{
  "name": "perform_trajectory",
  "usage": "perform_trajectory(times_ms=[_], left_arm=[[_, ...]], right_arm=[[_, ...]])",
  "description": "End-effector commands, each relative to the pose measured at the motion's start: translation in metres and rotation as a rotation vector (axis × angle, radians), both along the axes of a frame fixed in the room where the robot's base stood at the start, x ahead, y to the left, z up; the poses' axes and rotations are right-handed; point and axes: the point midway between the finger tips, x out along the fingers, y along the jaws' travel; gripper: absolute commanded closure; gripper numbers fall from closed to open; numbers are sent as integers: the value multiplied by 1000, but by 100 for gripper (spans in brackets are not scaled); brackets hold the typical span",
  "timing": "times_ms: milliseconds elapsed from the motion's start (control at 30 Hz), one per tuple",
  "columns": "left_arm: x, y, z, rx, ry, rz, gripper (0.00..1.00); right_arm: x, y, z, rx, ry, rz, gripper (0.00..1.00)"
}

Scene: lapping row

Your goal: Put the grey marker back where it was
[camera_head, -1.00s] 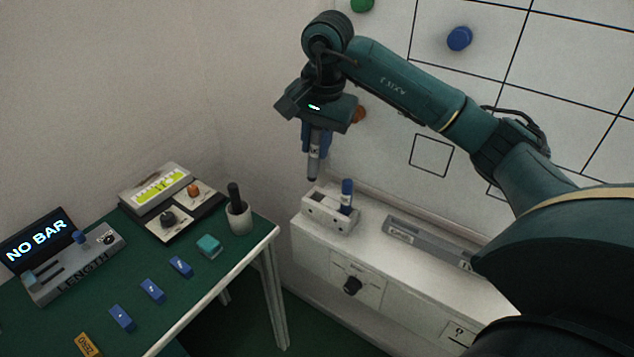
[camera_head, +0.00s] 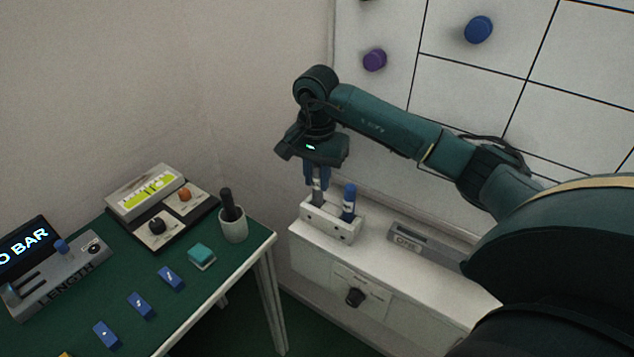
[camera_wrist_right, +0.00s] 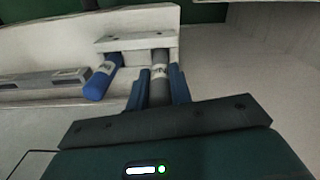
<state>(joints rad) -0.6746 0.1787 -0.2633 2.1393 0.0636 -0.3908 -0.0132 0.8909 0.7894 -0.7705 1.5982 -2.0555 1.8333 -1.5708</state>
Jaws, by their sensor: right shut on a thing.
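The grey marker (camera_head: 317,186) is upright in my right gripper (camera_head: 317,176), which is shut on it. Its lower end is at the left part of the white marker holder (camera_head: 332,222); in the head view I cannot tell how deep it sits. In the right wrist view the grey marker (camera_wrist_right: 160,88) lies between the blue fingers of the gripper (camera_wrist_right: 160,90) and meets the holder (camera_wrist_right: 136,41). A blue marker (camera_head: 349,202) stands in the holder beside it, also in the wrist view (camera_wrist_right: 103,78). My left gripper is not in view.
The holder stands on a white ledge (camera_head: 316,251) below a gridded whiteboard (camera_head: 470,85) with round magnets. A grey bar-shaped thing (camera_head: 425,247) lies right of the holder. On the left, a green table (camera_head: 207,282) bears devices, blue blocks and a pen cup (camera_head: 233,225).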

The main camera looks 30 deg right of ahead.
Motion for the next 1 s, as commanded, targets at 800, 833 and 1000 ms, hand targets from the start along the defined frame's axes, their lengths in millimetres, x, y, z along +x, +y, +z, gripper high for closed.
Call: perform_trajectory(times_ms=[800,833,1000], left_arm=[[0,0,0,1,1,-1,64],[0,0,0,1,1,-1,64],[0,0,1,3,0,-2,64]], right_arm=[[0,0,-21,0,0,1,57],[0,0,-21,0,0,1,57],[0,0,-18,1,-1,1,57]])
